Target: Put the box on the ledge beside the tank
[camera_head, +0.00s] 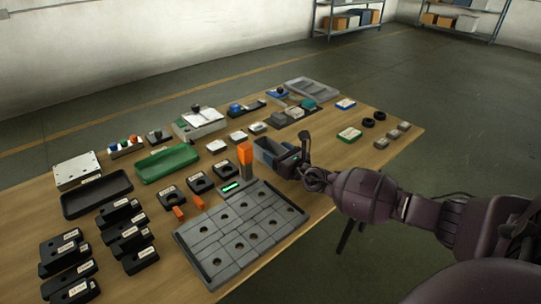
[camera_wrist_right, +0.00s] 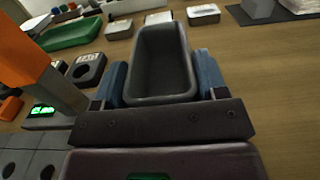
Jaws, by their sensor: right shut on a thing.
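The box, a grey open-topped bin (camera_head: 265,148), is at the right-hand part of the wooden table, beside an orange-topped post (camera_head: 245,154). My right gripper (camera_head: 284,157) reaches in from the right and is shut on it. In the right wrist view, the empty box (camera_wrist_right: 163,98) sits between the two blue fingers of the gripper (camera_wrist_right: 162,84). I cannot tell whether the box touches the table or is just above it. I can make out no tank or ledge in these views. My left gripper is not in view.
The table (camera_head: 330,165) is crowded. A grey plate with round holes (camera_head: 240,232) lies in front, and black blocks (camera_head: 72,268) stand at the left. A green tray (camera_head: 167,163) lies further back. Bare wood shows right of the box. Shelves (camera_head: 347,20) stand at the far wall.

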